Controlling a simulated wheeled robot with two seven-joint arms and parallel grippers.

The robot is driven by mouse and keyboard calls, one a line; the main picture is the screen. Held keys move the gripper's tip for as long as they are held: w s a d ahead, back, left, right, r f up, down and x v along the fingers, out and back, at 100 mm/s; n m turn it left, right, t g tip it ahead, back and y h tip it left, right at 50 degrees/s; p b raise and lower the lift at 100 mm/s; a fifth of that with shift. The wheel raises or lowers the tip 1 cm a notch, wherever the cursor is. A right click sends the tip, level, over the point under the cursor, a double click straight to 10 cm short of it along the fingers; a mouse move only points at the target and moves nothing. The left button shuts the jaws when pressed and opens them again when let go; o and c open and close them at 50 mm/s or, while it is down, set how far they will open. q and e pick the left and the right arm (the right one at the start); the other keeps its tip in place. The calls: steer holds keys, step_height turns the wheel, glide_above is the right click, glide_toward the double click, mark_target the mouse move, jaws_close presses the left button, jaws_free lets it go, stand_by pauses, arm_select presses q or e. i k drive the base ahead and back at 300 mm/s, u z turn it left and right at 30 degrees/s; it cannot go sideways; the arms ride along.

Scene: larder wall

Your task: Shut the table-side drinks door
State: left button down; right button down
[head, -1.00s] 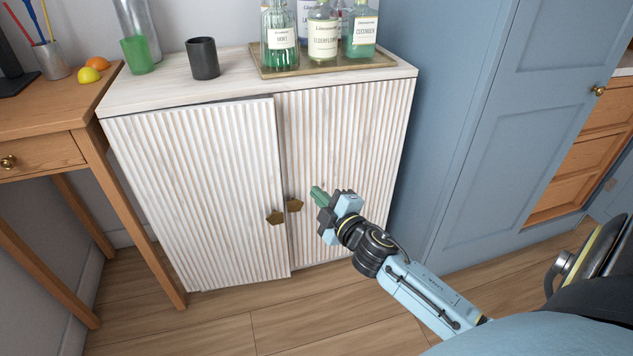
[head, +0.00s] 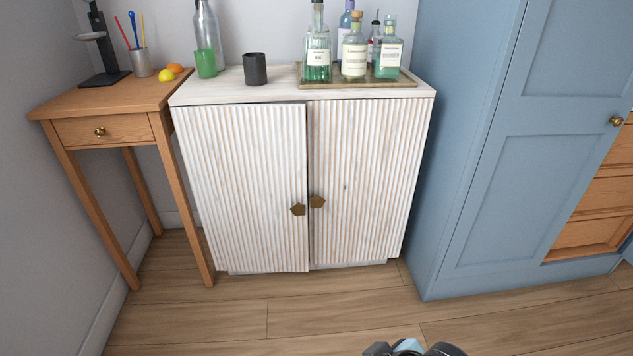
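The white ribbed drinks cabinet (head: 300,92) stands in the middle of the head view. Its table-side door (head: 245,190) is the left one, with a brass knob (head: 298,210) near its right edge. This door stands slightly proud of the right door (head: 365,180), with a thin dark gap along its top and right edges. The right door looks flush and has its own brass knob (head: 318,201). Part of my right gripper (head: 412,348) shows at the bottom edge, well below and apart from the doors; its fingers are hidden. My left gripper is out of view.
A wooden side table (head: 110,97) stands close to the cabinet's left. A tray (head: 345,82) of bottles and a dark cup (head: 255,69) stand on top. A tall blue cupboard (head: 490,170) is on the right. The floor (head: 270,310) in front is clear.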

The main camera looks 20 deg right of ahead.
mark_target(247, 166)
steer(key=u, duration=0.2)
steer(key=k, duration=0.35)
steer(key=z, duration=1.05)
steer(key=i, duration=1)
steer(key=u, duration=0.75)
steer(key=i, duration=0.55)
steer(key=u, duration=0.5)
